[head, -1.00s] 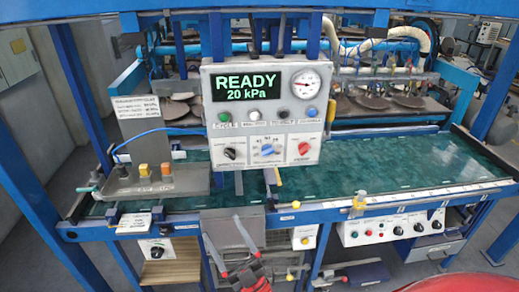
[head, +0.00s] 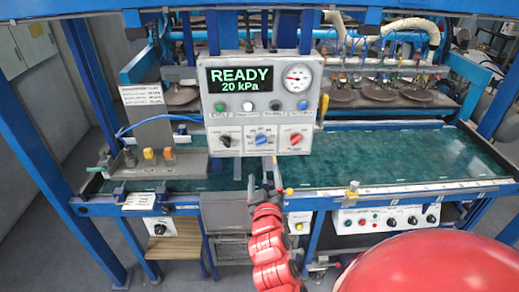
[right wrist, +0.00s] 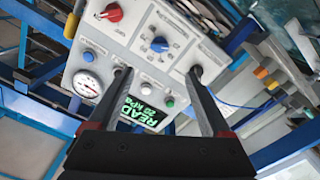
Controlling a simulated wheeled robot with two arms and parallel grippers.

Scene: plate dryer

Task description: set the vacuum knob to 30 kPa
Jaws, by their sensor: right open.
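The grey control panel (head: 207,115) shows "READY 20 kPa" on its green-lettered display (head: 240,79). A round gauge (head: 298,77) sits right of the display. Below a row of buttons are a black knob (head: 225,141), a blue knob (head: 262,140) with a printed scale, and a red knob (head: 296,139). The knob labels are too small to read. My right gripper (head: 264,177) is open and empty, just below the panel in the head view. In the right wrist view, its fingers (right wrist: 159,73) point at the panel, with the blue knob (right wrist: 159,44) beyond and between the tips.
A green work surface (head: 400,158) stretches behind and beside the panel. A grey box with yellow and orange buttons (head: 187,162) stands at left. A lower panel with several knobs and buttons (head: 390,218) hangs at right under the table edge. Blue posts frame the machine.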

